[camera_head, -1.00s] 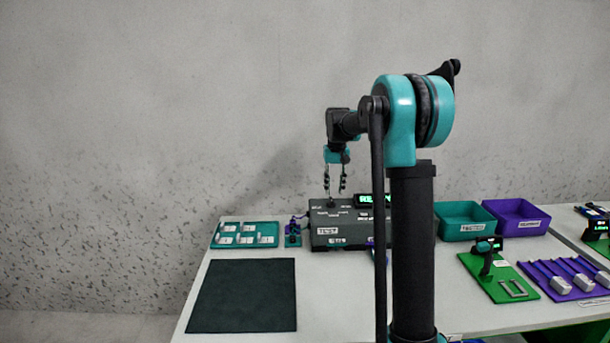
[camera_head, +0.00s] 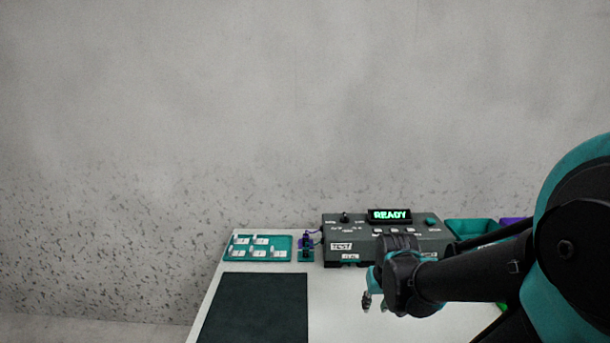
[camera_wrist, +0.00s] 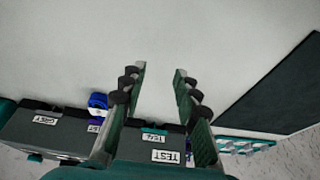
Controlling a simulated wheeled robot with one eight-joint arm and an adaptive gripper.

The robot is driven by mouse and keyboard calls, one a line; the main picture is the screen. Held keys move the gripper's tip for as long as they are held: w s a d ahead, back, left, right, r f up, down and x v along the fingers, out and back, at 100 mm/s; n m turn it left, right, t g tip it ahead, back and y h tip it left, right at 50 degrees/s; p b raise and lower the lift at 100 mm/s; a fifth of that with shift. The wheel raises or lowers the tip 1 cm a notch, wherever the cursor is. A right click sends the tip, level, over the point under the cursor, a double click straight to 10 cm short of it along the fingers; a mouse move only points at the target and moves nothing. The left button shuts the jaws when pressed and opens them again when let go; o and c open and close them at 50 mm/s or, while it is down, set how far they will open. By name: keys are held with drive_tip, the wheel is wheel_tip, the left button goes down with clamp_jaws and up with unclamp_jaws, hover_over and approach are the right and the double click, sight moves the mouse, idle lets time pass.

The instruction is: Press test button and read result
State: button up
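The grey tester box (camera_head: 385,240) stands at the back of the table. Its display (camera_head: 390,215) reads READY in green. A TEST label (camera_head: 341,246) is on its front, and a dark knob or switch (camera_head: 345,217) and a teal button-like part (camera_head: 432,221) are on top. I cannot tell which part is the test button. My gripper (camera_head: 374,303) is low in front of the box, apart from it. In the wrist view my gripper (camera_wrist: 160,70) has its fingers apart with nothing between them. The tester box (camera_wrist: 165,140) shows there behind the fingers, with its TEST label.
A dark mat (camera_head: 255,308) lies front left. A teal tray (camera_head: 258,248) with several small pieces and a small purple-and-teal stand (camera_head: 306,246) are left of the box. A teal bin (camera_head: 470,228) is at right, partly behind my arm. The wall is close behind.

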drive_tip(key=s, duration=0.1)
drive_tip(key=s+f, duration=0.2)
drive_tip(key=s, duration=0.1)
drive_tip(key=shift+d+f, duration=0.1)
drive_tip(key=shift+f, duration=0.15)
